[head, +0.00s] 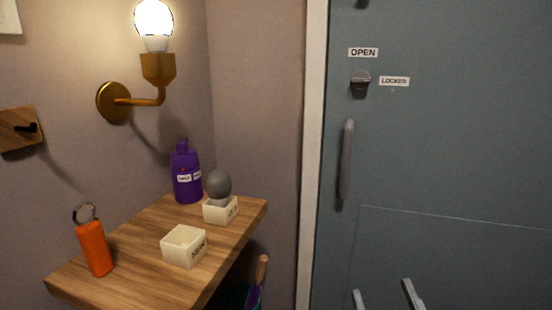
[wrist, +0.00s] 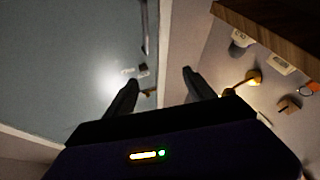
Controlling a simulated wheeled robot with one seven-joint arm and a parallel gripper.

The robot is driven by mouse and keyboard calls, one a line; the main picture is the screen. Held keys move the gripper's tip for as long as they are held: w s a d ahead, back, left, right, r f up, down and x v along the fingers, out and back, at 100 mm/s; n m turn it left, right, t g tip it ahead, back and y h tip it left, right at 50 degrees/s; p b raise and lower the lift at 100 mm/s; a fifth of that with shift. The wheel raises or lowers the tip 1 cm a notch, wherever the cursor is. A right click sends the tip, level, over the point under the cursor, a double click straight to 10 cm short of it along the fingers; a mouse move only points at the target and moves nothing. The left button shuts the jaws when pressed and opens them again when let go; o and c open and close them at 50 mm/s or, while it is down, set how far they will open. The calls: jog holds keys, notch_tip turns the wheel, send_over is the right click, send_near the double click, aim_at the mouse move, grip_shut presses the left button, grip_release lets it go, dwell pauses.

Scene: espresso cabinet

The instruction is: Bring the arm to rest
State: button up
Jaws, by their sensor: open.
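My gripper (head: 386,295) shows at the bottom right of the head view, where only its two fingertips are visible, in front of the blue-grey door (head: 450,150). In the wrist view my gripper (wrist: 160,88) has its two dark fingers spread apart with nothing between them. The rest of my arm is out of the head view. The fingers appear clear of the door and the shelf.
A wooden shelf (head: 135,245) at left holds an orange key fob (head: 95,248), an empty white box (head: 184,246), a grey bulb (head: 218,186) in another white box and a purple bottle (head: 186,175). A lit wall lamp (head: 157,68) hangs above. The door has a handle (head: 346,160).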

jog(key=s+d+f+m+g+h, duration=0.1)
jog(key=s+f+g, duration=0.3)
jog(key=s, duration=0.7)
jog(key=s+d+f+m+g+h, duration=0.1)
jog(key=s+f+m, duration=0.1)
jog(key=s+f, duration=0.65)
jog(key=s+d+f+m+g+h, duration=0.1)
jog(key=s+f+g, duration=0.2)
jog(key=s, duration=0.9)
notch_tip(320, 180, up, 19)
jog(key=p, duration=1.9)
jog(key=shift+s+p, duration=0.15)
jog(key=shift+p, duration=0.25)
